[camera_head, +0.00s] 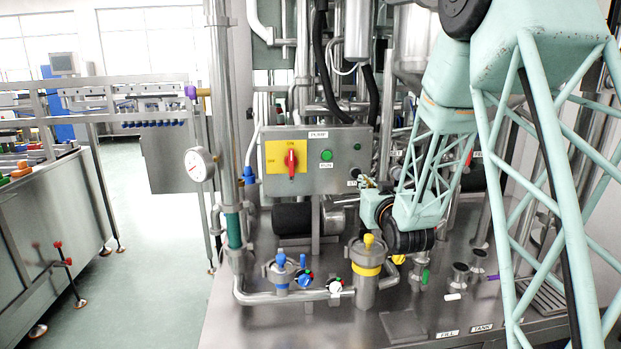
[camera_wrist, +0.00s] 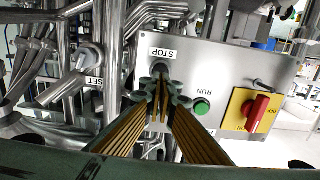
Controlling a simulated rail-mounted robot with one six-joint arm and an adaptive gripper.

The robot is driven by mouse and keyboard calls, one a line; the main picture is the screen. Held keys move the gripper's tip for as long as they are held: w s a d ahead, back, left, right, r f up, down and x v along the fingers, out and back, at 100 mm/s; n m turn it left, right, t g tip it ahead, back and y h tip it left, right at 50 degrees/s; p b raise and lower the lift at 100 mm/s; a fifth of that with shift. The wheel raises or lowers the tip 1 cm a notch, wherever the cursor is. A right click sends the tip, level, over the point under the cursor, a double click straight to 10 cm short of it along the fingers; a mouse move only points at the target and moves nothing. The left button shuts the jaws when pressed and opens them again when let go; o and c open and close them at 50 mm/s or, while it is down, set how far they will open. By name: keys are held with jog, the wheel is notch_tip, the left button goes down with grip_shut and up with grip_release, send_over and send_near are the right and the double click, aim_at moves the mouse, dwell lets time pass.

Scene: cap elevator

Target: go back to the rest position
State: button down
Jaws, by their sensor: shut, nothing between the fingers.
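My gripper (camera_head: 366,181) is at the lower right corner of the grey control panel (camera_head: 341,182), at the end of my pale green arm. In the wrist view, which is turned upside down, its fingertips (camera_wrist: 161,92) are together with nothing held. They are in front of a dark round button (camera_wrist: 161,69) beside the STOP label (camera_wrist: 163,53) and partly cover it. I cannot tell whether they touch it. The green RUN button (camera_head: 326,155) and the red switch (camera_head: 291,160) on its yellow plate are left of my gripper in the head view.
A pressure gauge (camera_head: 199,164) and a vertical steel pipe (camera_head: 224,120) stand left of the panel. Below are a yellow-banded canister (camera_head: 367,281), blue valves (camera_head: 282,262) and a white knob (camera_head: 335,286). Dense pipes stand behind. The floor at left (camera_head: 150,240) is open.

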jog(key=s+r+g+h, duration=0.1)
jog(key=s+r+g, duration=0.2)
jog(key=s, duration=0.8)
jog(key=s+r+g, duration=0.3)
jog(key=s, duration=0.8)
jog(key=s+f+m+g, duration=0.1)
jog(key=s+g, duration=0.6)
jog(key=s, duration=3.7)
jog(key=shift+s+a+f+g, duration=0.15)
jog(key=shift+s+f+g, duration=0.15)
jog(key=shift+f, duration=0.4)
